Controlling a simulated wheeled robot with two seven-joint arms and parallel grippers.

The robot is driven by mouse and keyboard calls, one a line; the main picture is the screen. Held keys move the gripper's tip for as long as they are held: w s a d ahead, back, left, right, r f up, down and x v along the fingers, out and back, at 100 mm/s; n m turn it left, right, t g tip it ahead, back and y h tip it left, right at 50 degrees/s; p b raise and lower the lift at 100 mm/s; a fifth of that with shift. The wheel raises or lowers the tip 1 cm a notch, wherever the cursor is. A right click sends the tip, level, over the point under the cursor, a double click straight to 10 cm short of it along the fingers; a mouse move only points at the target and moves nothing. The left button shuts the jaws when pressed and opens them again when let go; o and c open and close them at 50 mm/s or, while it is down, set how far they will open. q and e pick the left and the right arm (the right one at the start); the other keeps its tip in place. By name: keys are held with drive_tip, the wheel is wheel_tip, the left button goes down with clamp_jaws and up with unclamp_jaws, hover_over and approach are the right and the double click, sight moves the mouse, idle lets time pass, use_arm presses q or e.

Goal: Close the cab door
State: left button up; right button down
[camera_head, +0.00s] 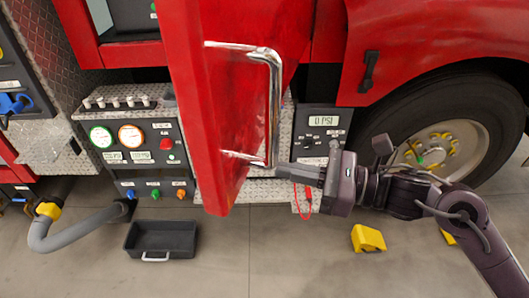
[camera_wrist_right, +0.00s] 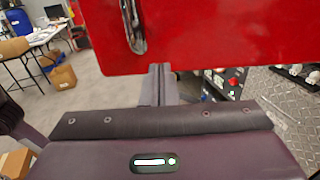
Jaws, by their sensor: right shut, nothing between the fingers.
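The red cab door (camera_head: 215,95) stands swung open, its edge toward me in the head view. My left gripper is not in view.
A pump panel (camera_head: 140,145) with gauges is left of the door, and a smaller panel (camera_head: 320,125) is right of it. A black tray (camera_head: 162,238), a grey hose (camera_head: 80,232) and a yellow wheel chock (camera_head: 368,239) are on the floor. A large wheel (camera_head: 445,135) stands at right.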

sight(263, 165)
drive_tip(key=p+x, duration=0.2)
drive_tip(key=x, duration=0.2)
drive_tip(key=shift+a+r, duration=0.1)
drive_tip(key=shift+r, duration=0.1)
drive_tip(key=shift+w+a+f, duration=0.15)
drive_tip(key=shift+a, duration=0.25)
drive_tip(key=shift+f, duration=0.1)
drive_tip(key=shift+a, duration=0.1)
